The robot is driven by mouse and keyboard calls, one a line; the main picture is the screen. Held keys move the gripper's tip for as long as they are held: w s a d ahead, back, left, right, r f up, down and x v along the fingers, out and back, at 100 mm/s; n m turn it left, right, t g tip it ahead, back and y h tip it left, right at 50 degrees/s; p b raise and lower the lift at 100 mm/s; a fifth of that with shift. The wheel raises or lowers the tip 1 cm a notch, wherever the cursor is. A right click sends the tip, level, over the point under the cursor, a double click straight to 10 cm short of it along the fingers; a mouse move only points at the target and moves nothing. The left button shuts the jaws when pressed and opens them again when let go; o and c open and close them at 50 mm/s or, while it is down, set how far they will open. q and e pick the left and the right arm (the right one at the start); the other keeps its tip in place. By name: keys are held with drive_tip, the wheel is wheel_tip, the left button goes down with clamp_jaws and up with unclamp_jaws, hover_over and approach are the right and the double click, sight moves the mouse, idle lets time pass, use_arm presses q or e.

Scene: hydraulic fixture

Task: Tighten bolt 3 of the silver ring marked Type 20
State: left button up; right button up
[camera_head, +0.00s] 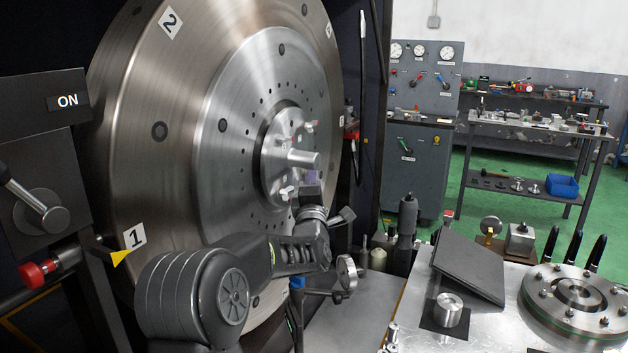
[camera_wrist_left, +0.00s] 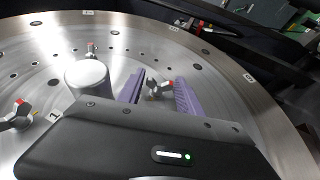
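A silver ring (camera_head: 278,160) with red-tipped bolts sits around a protruding shaft (camera_head: 303,159) at the centre of a large metal disc. In the left wrist view, the shaft end (camera_wrist_left: 87,76) stands left of my fingers. My left gripper (camera_head: 312,180) is in front of the ring's lower part; its purple fingers are open in the left wrist view (camera_wrist_left: 160,92). A red-tipped bolt (camera_wrist_left: 154,88) appears between them; contact is unclear. Other red-tipped bolts show at left (camera_wrist_left: 17,118) and top (camera_wrist_left: 91,48). My right gripper is out of view.
The large disc (camera_head: 165,95) bears plates marked 1 (camera_head: 132,237) and 2 (camera_head: 170,23). An ON panel (camera_head: 45,93) with a lever stands at left. At right, a metal table (camera_head: 490,330) holds a tilted dark board (camera_head: 468,266) and a round bolted flange (camera_head: 575,300).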

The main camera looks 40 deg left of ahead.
use_arm(q)
drive_tip(key=shift+o, duration=1.4)
drive_tip(key=b+v, duration=0.2)
drive_tip(key=v, duration=0.6)
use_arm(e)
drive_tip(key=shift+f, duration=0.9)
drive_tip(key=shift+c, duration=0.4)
